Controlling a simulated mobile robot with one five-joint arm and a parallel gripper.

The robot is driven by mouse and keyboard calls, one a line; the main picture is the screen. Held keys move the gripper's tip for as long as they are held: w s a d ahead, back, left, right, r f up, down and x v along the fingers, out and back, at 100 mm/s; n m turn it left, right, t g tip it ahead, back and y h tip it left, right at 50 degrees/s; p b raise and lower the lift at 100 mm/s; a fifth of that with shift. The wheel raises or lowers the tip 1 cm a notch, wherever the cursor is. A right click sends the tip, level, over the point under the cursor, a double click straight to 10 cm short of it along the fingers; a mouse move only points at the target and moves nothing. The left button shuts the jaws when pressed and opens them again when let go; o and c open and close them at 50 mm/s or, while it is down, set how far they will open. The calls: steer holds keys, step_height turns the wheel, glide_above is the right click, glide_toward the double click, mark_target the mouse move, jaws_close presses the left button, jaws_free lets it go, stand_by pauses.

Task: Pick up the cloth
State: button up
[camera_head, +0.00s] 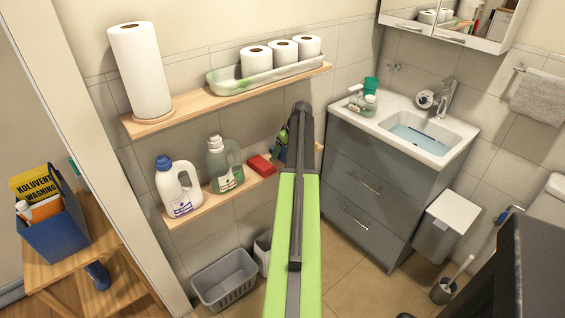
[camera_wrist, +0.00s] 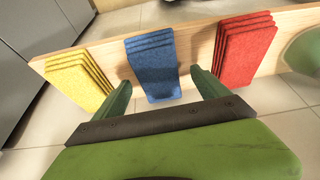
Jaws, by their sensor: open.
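In the wrist view, three stacks of folded cloth lie on a wooden shelf: a yellow cloth stack (camera_wrist: 80,80) at left, a blue cloth stack (camera_wrist: 152,68) in the middle and a red cloth stack (camera_wrist: 243,50) at right. My gripper (camera_wrist: 159,77) is open and empty. Its two green fingers point toward the shelf, with the blue stack showing in the gap between them. I cannot tell the remaining distance to it. In the head view, the red cloth (camera_head: 262,165) shows on the lower shelf, while my arm hides most of the shelf right of it.
The lower shelf (camera_head: 185,213) also bears a white bottle (camera_head: 178,188) and a green-grey bottle (camera_head: 223,167). The upper shelf (camera_head: 200,105) overhangs it with paper rolls. A grey basket (camera_head: 225,283) stands below. A sink cabinet (camera_head: 365,185) is at right.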

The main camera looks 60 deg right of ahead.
mark_target(285, 151)
steer(key=shift+w+f, duration=0.15)
steer(key=shift+f, duration=0.2)
steer(key=c, duration=1.5)
steer(key=shift+o, duration=0.2)
steer(key=r+p, duration=0.5)
steer(key=shift+s+d+r+p, duration=0.15)
steer(key=shift+s+p, duration=0.05)
steer(key=shift+p, duration=0.1)
steer(key=s+d+r+p, duration=0.4)
steer(key=s+r+p, duration=0.1)
steer(key=s, duration=0.5)
steer(key=shift+s+r+p, duration=0.25)
steer(key=shift+r+p, duration=0.1)
